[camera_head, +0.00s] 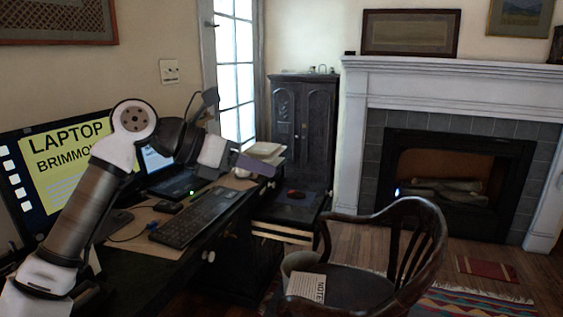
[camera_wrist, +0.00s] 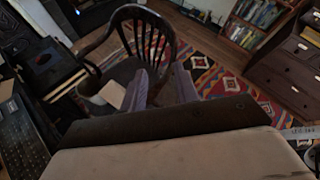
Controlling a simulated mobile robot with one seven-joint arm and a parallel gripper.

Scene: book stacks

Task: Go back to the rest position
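My gripper (camera_head: 262,166) is raised in the air above the desk, beyond the keyboard, in the head view. My arm reaches up from the lower left and bends over toward it. In the wrist view the two purple-grey fingers of my gripper (camera_wrist: 161,85) stand apart. Nothing shows between them but the chair and rug behind, so it is open and empty.
The desk holds a keyboard (camera_head: 197,217), a monitor (camera_head: 62,165) and a laptop (camera_head: 178,184). A wooden chair (camera_head: 432,235) with a notebook (camera_head: 306,287) on its seat stands to the right. A fireplace (camera_head: 455,180) is behind. Open floor lies between.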

